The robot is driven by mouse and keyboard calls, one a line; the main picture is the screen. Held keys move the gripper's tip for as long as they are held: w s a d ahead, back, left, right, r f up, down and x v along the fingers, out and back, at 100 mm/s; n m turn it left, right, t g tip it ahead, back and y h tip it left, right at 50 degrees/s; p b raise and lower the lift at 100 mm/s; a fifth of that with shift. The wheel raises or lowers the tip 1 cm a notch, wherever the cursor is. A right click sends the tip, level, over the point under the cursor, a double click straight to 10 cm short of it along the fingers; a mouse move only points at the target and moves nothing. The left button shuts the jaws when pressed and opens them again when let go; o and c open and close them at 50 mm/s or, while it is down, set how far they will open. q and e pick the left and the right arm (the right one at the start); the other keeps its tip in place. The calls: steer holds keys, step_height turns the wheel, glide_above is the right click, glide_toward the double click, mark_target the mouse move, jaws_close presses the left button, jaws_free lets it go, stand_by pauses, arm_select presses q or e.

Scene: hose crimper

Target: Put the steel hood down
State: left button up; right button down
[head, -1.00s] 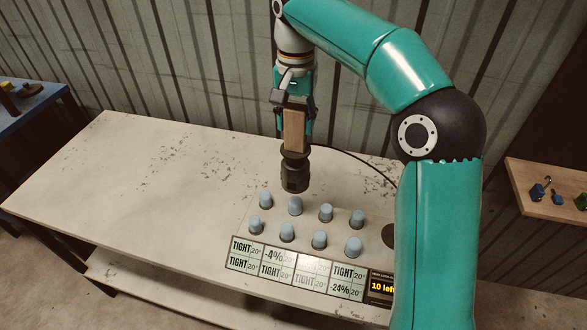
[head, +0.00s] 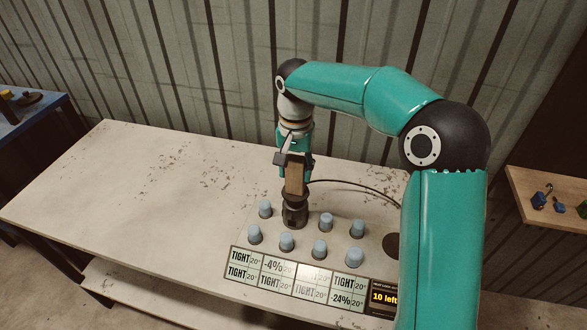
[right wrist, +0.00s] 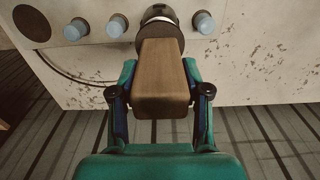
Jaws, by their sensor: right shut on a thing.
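The steel hood (head: 295,216) is a dark cylinder with a wooden handle (head: 295,180). My right gripper (head: 295,160) is shut on the handle, which also shows in the right wrist view (right wrist: 163,80). The hood is upright and low over the second place from the left in the back row, where the blue-capped fitting is now hidden. I cannot tell whether its rim touches the panel. The left gripper is not in view.
Several blue-capped fittings (head: 287,242) stand close around the hood. In front is a label board (head: 298,278) with "TIGHT" and percent readings, and a "10 left" display (head: 384,297). A cable (head: 355,187) curves behind. The table's left side (head: 130,190) is clear.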

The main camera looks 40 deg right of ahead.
steer(key=c, duration=0.5)
jaws_free()
steer(key=shift+c, duration=0.2)
step_height(320, 180, up, 12)
steer(key=shift+r+p, duration=0.1)
steer(key=shift+p, duration=0.5)
